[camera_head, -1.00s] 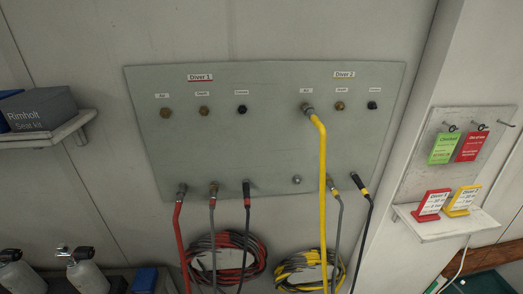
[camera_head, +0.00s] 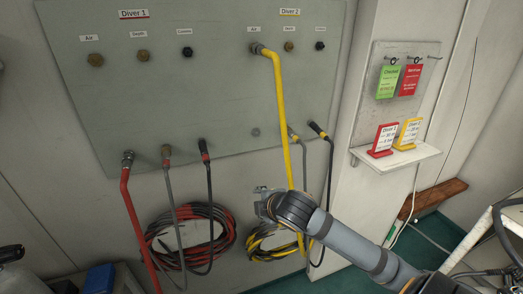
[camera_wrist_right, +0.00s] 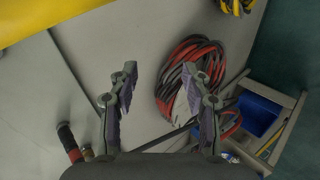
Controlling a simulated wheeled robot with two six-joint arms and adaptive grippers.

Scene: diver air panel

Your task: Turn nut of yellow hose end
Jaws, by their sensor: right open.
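The yellow hose (camera_head: 279,110) hangs from the Diver 2 "Air" port of the grey panel (camera_head: 130,80). Its metal end with the nut (camera_head: 257,48) sits at that upper port. My right gripper (camera_head: 262,200) is in front of the hose's lower part, well below the nut. In the right wrist view the right gripper (camera_wrist_right: 164,90) is open with nothing between its fingers. A blurred yellow hose piece (camera_wrist_right: 45,18) crosses the top left corner there. The nut cannot be made out in the wrist view.
Red, grey and black Diver 1 hoses (camera_head: 137,220) hang at the left, with a red-black coil (camera_head: 190,238) below. A yellow-black coil (camera_head: 268,243) hangs behind my right arm. A small shelf (camera_head: 395,155) with two tags juts out at the right.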

